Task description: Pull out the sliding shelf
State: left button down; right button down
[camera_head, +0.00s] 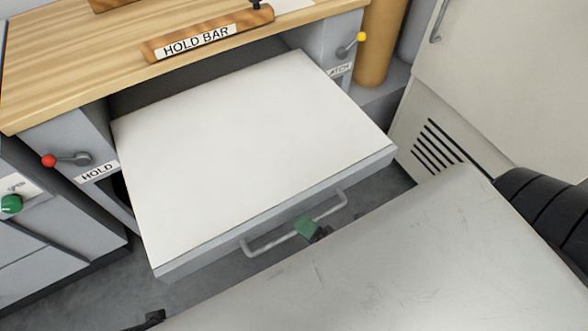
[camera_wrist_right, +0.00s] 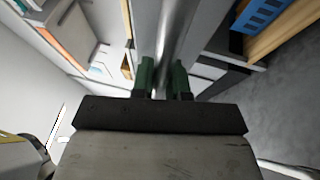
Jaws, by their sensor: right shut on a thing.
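The sliding shelf (camera_head: 240,150) is a white board with a grey front edge. In the head view it sticks well out from the opening under the wooden worktop, and its back end is hidden in that opening. A grey metal bar handle (camera_head: 268,243) runs along its front edge. My right gripper (camera_head: 309,229) is shut on this handle near its middle; one green fingertip shows in the head view. In the right wrist view the two green fingers of my right gripper (camera_wrist_right: 164,80) stand either side of the bar (camera_wrist_right: 176,35). My left gripper is not seen.
A red-knobbed lever (camera_head: 66,160) marked HOLD is left of the shelf; a yellow-knobbed lever (camera_head: 352,43) is at right. A vented pale cabinet (camera_head: 500,90) stands right. Grey floor shows before the shelf.

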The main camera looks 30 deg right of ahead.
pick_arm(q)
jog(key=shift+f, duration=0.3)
pick_arm(e)
jog(key=shift+s, duration=0.4)
jog(key=c, duration=1.1)
grip_release()
jog(key=shift+c, duration=0.2)
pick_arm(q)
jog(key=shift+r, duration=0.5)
pick_arm(e)
jog(key=v, duration=1)
jog(key=shift+s+d, duration=0.2)
jog(key=shift+s, duration=0.15)
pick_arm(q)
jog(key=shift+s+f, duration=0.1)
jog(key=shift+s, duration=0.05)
pick_arm(e)
jog(key=shift+f, duration=0.1)
